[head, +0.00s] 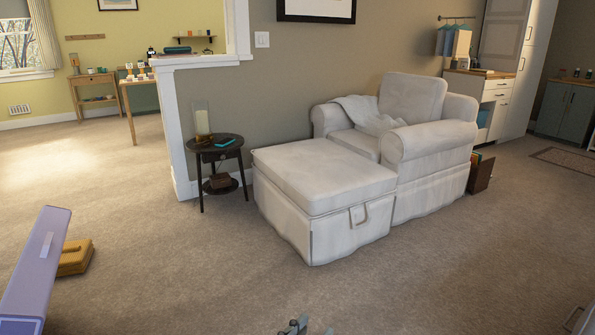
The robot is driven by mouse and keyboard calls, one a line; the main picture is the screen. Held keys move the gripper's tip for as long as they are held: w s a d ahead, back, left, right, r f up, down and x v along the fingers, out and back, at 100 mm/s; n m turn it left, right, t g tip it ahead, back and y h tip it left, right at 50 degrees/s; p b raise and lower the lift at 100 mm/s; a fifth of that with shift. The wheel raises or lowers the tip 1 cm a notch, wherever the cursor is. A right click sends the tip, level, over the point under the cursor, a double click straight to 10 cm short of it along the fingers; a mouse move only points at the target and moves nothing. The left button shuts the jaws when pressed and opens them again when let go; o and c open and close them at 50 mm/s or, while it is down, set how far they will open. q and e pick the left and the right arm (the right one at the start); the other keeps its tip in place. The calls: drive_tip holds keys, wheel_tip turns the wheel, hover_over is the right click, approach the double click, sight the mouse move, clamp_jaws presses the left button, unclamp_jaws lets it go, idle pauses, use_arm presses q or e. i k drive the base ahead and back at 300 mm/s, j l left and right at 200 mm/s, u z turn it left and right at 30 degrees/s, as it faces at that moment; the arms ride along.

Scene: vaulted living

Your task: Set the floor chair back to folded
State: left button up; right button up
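A lavender padded-looking panel (38,268) stands tilted at the lower left, cut off by the picture edge. It may be part of the floor chair, but its full shape and any hinge are out of view. Grey gripper tips (300,326) just show at the bottom middle, above bare carpet and well to the right of the panel. Which arm they belong to, and how far apart the fingers are, cannot be told. A grey piece (578,318) shows at the lower right edge, too cut off to read. Nothing held is visible.
A white armchair (435,140) with a throw stands at centre right, a white ottoman (325,180) against its front. A dark round side table (205,150) is left of it. A mustard object (75,257) lies behind the lavender panel. The foreground carpet (190,275) is clear.

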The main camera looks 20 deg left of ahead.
sight(24, 303)
drive_tip(key=i+u, duration=0.5)
drive_tip(key=i+l+u, duration=0.25)
drive_tip(key=i+u, duration=0.2)
drive_tip(key=i, duration=0.25)
drive_tip(key=i+j+u, duration=0.15)
drive_tip(key=i+u, duration=0.15)
drive_tip(key=u, duration=0.15)
drive_tip(key=i+u, duration=0.3)
drive_tip(key=u, duration=0.15)
drive_tip(key=i+u, duration=0.25)
drive_tip(key=u, duration=0.2)
drive_tip(key=i+l+u, duration=0.25)
drive_tip(key=u, duration=0.2)
drive_tip(key=i+l+u, duration=0.25)
drive_tip(key=u, duration=0.15)
